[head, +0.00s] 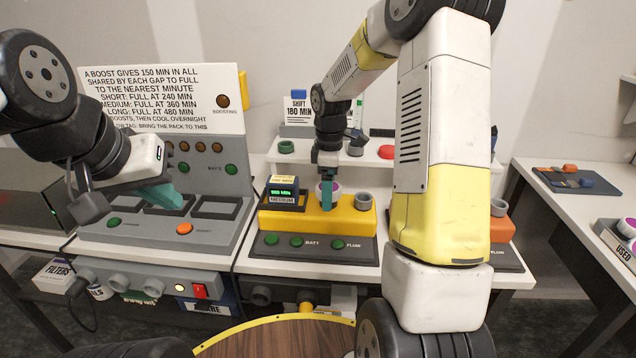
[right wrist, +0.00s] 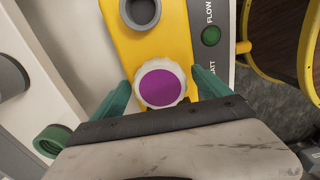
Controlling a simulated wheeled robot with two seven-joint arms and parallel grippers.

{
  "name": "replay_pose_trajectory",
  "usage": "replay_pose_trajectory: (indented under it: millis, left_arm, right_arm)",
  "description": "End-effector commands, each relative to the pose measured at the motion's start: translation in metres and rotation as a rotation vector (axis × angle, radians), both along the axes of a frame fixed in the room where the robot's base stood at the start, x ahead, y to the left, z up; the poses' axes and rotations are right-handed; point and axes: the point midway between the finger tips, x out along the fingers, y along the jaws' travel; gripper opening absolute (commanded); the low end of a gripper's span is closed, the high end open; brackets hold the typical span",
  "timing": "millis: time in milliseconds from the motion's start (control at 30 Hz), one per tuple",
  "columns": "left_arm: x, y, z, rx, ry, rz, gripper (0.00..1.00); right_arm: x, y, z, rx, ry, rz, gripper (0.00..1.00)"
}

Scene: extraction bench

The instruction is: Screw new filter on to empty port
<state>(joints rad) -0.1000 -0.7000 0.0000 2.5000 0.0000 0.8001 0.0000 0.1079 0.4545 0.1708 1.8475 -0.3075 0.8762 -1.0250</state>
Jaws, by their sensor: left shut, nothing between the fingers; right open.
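A filter with a purple face and white ribbed rim (right wrist: 161,85) sits on the yellow unit (right wrist: 160,38) in the right wrist view. It also shows, partly covered by a finger, in the head view (head: 335,187). My right gripper (right wrist: 165,90) is open, with one teal finger on each side of the filter; contact cannot be told. In the head view it points down at the yellow unit (head: 283,219). A grey, open round port (head: 364,201) is beside the filter, also seen in the right wrist view (right wrist: 143,10). My left gripper (head: 162,196) is shut and empty above the grey charging dock.
A battery pack with a green display (head: 283,193) stands at the yellow unit's left end. Behind are a green ring (head: 286,147) and a red disc (head: 386,152) on a white shelf. A USED bin (head: 618,246) is at far right. My right arm hides much of the bench's right side.

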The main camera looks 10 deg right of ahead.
Motion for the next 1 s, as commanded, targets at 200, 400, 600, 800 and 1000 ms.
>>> replay_pose_trajectory:
  millis: [200, 400, 600, 800, 1000]
  left_arm:
    - [0.0000, 0.0000, 0.0000, 0.000, 0.000, 0.000, 0.00]
    - [0.0000, 0.0000, 0.0000, 0.000, 0.000, 0.000, 0.00]
    - [0.0000, 0.0000, 0.0000, 0.000, 0.000, 0.000, 0.00]
    - [0.0000, 0.0000, 0.0000, 0.000, 0.000, 0.000, 0.00]
    - [0.0000, 0.0000, 0.0000, 0.000, 0.000, 0.000, 0.00]
  right_arm:
    - [-0.0001, 0.0001, -0.0001, 0.000, 0.000, -0.003, 0.70]
    - [-0.0001, 0.0001, -0.0001, 0.000, 0.000, -0.004, 0.30]
    - [0.0000, 0.0002, 0.0000, 0.000, 0.000, -0.043, 0.16]
    - [0.0000, 0.0009, 0.0000, 0.000, 0.000, -0.353, 0.16]
    - [-0.0001, 0.0010, -0.0003, -0.001, 0.000, -0.703, 0.16]
